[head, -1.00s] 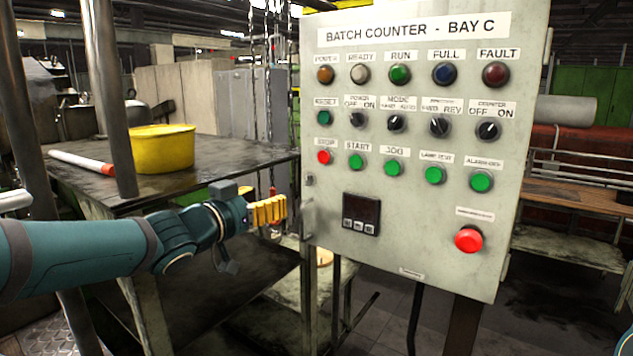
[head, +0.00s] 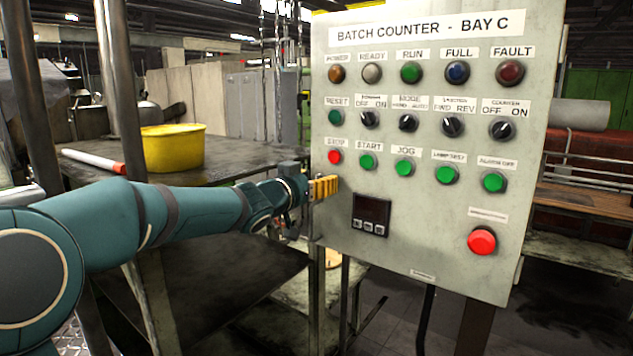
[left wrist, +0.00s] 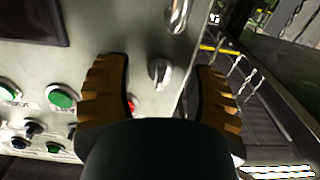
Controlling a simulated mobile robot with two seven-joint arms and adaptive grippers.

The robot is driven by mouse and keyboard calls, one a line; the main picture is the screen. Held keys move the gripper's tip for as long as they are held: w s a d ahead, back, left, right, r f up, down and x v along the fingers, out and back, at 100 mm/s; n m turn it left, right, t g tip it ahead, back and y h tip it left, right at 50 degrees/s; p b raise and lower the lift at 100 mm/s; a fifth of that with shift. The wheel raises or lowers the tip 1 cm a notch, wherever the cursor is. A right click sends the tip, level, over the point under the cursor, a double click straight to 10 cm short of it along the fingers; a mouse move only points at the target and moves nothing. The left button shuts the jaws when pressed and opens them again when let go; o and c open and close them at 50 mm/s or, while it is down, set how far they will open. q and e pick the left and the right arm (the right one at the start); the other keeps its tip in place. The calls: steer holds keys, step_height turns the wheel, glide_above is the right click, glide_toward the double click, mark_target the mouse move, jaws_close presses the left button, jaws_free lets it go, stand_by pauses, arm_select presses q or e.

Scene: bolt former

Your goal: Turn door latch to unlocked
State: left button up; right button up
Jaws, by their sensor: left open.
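The door latch (left wrist: 158,72) is a small silver turn-knob near the edge of the grey cabinet door (head: 440,240). In the left wrist view it shows between the two yellow-brown fingers of my left gripper (left wrist: 162,68). The fingers are apart, one on each side of the latch in the picture, and I cannot tell whether either touches it. In the head view my left gripper (head: 323,188) is at the cabinet's left edge and hides the latch. My right gripper is not in view.
A silver handle (left wrist: 178,14) sits on the door close to the latch. The door carries several lamps, switches and buttons, a small display (head: 371,213) and a red stop button (head: 481,241). A dark table (head: 235,172) with a yellow tub (head: 172,150) stands at left.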

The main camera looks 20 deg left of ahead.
arm_select(q)
steer(key=shift+w, duration=0.1)
jaws_close()
steer(key=shift+r, duration=0.1)
stand_by(0.3)
